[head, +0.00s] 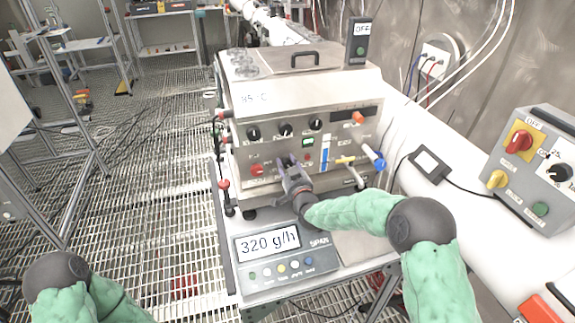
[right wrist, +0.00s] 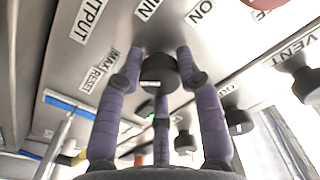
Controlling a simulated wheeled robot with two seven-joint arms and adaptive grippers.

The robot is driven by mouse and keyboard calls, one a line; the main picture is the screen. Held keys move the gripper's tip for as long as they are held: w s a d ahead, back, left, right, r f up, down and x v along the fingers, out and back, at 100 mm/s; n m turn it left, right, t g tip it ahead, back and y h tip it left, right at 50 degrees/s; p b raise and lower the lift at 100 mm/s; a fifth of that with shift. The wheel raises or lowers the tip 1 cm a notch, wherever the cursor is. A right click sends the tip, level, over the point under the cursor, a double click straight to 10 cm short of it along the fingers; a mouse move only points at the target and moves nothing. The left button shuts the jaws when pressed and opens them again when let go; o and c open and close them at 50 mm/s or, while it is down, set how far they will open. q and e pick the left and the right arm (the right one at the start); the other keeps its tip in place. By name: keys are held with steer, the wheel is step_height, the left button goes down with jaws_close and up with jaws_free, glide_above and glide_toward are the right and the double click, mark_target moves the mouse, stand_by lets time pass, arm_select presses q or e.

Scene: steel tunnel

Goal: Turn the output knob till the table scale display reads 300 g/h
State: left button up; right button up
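The table scale (head: 275,268) stands in front of the steel machine, and its display (head: 267,243) reads 320 g/h. My right gripper (head: 287,162) is at the lower front panel of the machine and hides the knob there in the head view. In the right wrist view, the purple fingers of my right gripper (right wrist: 159,66) close around a black knob (right wrist: 158,74), which I take for the output knob; an OUTPUT label (right wrist: 90,18) shows near it. The fingers appear to touch its sides. My left arm shows at the bottom left, its gripper out of view.
Black knobs (head: 285,130), a red knob (head: 257,170) and a blue-handled valve (head: 374,157) are on the machine's front (head: 240,150). A grey control box (head: 535,165) stands at the right. Grated floor lies open at the left.

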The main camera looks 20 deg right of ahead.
steer(key=shift+n+b, duration=0.6)
steer(key=shift+b, duration=0.3)
steer(key=shift+r+n, duration=0.1)
steer(key=shift+n, duration=0.2)
steer(key=o, duration=1.1)
steer(key=shift+o, duration=0.2)
steer(key=s, duration=1.2)
steer(key=shift+d, duration=0.2)
